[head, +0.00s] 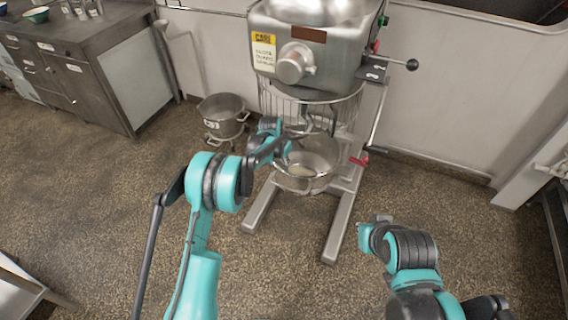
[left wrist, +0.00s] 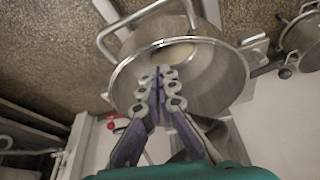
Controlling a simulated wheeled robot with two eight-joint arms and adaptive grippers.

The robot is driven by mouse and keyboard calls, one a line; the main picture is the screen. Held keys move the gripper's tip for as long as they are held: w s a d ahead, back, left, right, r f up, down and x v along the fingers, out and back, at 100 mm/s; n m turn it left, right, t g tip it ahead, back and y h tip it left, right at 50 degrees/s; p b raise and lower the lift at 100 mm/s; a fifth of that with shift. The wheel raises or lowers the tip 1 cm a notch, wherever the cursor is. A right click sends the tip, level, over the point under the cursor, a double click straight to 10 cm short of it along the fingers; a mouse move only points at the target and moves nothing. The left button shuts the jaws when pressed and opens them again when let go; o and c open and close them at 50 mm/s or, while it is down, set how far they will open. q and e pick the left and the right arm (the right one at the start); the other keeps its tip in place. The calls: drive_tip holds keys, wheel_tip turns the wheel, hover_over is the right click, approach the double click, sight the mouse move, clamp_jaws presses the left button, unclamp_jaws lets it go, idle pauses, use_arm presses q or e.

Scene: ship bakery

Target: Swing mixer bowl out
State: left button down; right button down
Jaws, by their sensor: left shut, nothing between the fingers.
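The mixer (head: 310,50) stands against the wall, with a wire guard (head: 340,108) under its head. Its steel mixer bowl (head: 318,182) hangs low between the stand's legs, and something pale shows inside. My left gripper (head: 284,150) is at the bowl's near left rim, partly hidden by my own arm. In the left wrist view the shut, empty fingers (left wrist: 160,78) overlap the bowl (left wrist: 215,75) and its rim. I cannot tell whether they touch it. A looped handle (left wrist: 140,18) shows at the bowl's side. My right arm is at lower right; its fingers do not show.
A second steel bowl (head: 222,112) on a low wheeled stand is left of the mixer. A steel cabinet (head: 85,65) stands at far left. The mixer's base legs (head: 340,225) reach forward over the floor. A lever with a black knob (head: 411,64) sticks out right. The front floor is clear.

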use_arm(q)
drive_tip(key=b+x, duration=0.3)
drive_tip(key=x, duration=0.5)
drive_tip(key=shift+f, duration=0.25)
drive_tip(key=shift+a, duration=0.1)
